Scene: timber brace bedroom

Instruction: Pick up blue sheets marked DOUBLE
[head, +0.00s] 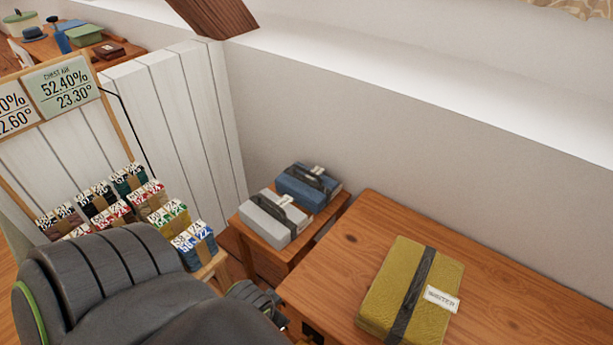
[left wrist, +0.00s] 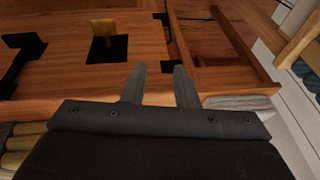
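The blue sheets (head: 318,193) are a folded bundle with a dark strap and a small pale label, too small to read. They lie on the far part of a small wooden table (head: 262,243), behind a pale grey bundle (head: 270,222). My left gripper (head: 272,303) is below and in front of them in the head view, low beside the larger table's left edge and apart from the sheets. In the left wrist view its two fingers (left wrist: 158,72) stand apart with nothing between them. The blue sheets cannot be made out there. My right gripper is not in view.
An olive-yellow strapped bundle (head: 385,285) with a label lies on the larger wooden table (head: 530,320). Numbered stacks (head: 150,205) in several colours stand at left, by a white plank partition (head: 180,100). A sloped timber brace (head: 215,15) and grey wall stand behind.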

